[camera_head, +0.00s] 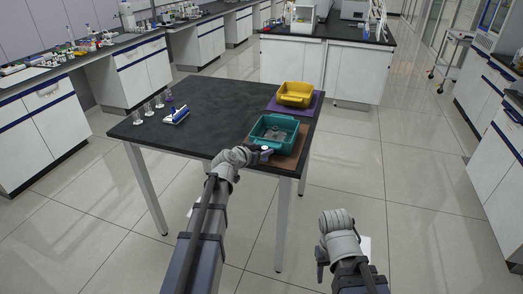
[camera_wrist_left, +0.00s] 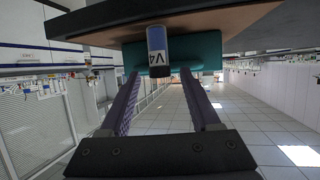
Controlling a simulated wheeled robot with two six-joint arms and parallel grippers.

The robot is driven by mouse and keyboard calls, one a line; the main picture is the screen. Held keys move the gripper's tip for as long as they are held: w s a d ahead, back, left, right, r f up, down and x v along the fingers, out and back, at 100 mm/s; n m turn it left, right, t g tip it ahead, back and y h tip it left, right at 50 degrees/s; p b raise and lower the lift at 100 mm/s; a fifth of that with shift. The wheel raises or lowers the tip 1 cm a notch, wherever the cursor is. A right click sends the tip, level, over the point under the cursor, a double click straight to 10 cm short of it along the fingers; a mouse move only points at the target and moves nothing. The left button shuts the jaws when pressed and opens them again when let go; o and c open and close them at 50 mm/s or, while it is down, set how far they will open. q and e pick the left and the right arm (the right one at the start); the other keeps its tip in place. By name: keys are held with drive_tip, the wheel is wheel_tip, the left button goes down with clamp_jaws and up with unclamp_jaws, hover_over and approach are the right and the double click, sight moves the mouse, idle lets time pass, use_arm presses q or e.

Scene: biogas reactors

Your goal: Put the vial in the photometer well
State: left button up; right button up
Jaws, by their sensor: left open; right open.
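The vial (camera_wrist_left: 157,45), marked V4 with a blue band, shows in the left wrist view just beyond and between the fingertips of my left gripper (camera_wrist_left: 160,75). That gripper is open, with gaps beside the vial. In the head view my left gripper (camera_head: 264,153) is at the table's front edge, by the teal bin (camera_head: 257,130). My right gripper (camera_head: 321,266) is open and low in front of the table, away from everything. A small white and blue device (camera_head: 177,115), possibly the photometer, stands on the table's left part; its well is too small to make out.
The teal bin stands on a brown mat (camera_head: 295,159) and has something clear inside. A yellow bin (camera_head: 295,94) stands behind it on a purple mat (camera_head: 313,104). Several small glass vessels (camera_head: 148,108) stand left of the device. The middle of the dark table (camera_head: 215,115) is clear.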

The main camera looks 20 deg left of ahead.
use_arm(q)
drive_tip(key=p+v, duration=0.4)
drive_tip(key=v, duration=0.7)
drive_tip(key=shift+s+r, duration=0.25)
drive_tip(key=shift+s, duration=0.1)
drive_tip(key=s+d+f+m+g+h, duration=0.1)
drive_tip(key=s+d+f+g, duration=0.35)
drive_tip(key=d, duration=0.45)
drive_tip(key=s+d+f+m+g, duration=0.1)
drive_tip(key=s+d+f+g, duration=0.35)
drive_tip(key=d, duration=0.45)
drive_tip(key=s+d+f+g+y, duration=0.1)
drive_tip(key=s+f+g+y, duration=0.1)
drive_tip(key=s, duration=0.5)
drive_tip(key=s+d+f+n+g+y, duration=0.1)
drive_tip(key=s+f+g+y, duration=0.1)
drive_tip(key=s, duration=0.5)
drive_tip(key=shift+f+y, duration=0.25)
drive_tip(key=shift+y, duration=0.65)
drive_tip(key=shift+o, duration=0.5)
drive_tip(key=shift+g, duration=0.3)
